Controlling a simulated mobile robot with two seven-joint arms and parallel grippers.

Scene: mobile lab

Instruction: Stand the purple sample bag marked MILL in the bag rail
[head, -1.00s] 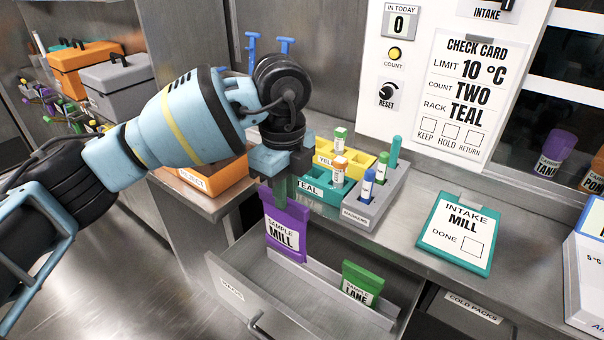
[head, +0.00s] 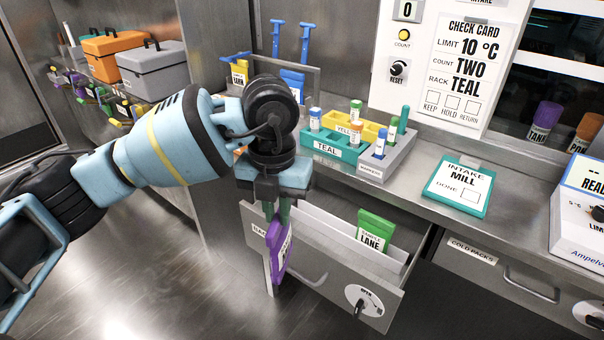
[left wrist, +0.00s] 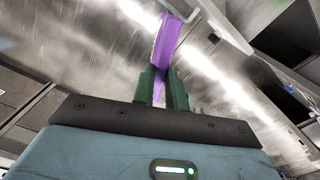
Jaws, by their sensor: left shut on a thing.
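The purple sample bag (head: 277,252) is held in my left gripper (head: 278,212), whose green fingers are shut on its top. The bag hangs nearly edge-on, in front of the open drawer's (head: 330,262) front panel in the head view. Its label is turned mostly away. In the left wrist view the purple bag (left wrist: 166,45) shows between and beyond the fingers (left wrist: 163,88). A metal rail (head: 316,75) behind my wrist, at the back of the counter, has a yellow bag (head: 239,74) and a blue bag (head: 292,82); my arm hides part of it. My right gripper is out of view.
A green LANE bag (head: 374,232) stands in the drawer. The teal rack (head: 333,152) and grey marker rack (head: 374,170) are on the counter, right of my gripper. The INTAKE MILL card (head: 458,188) lies farther right. Open floor is at lower left.

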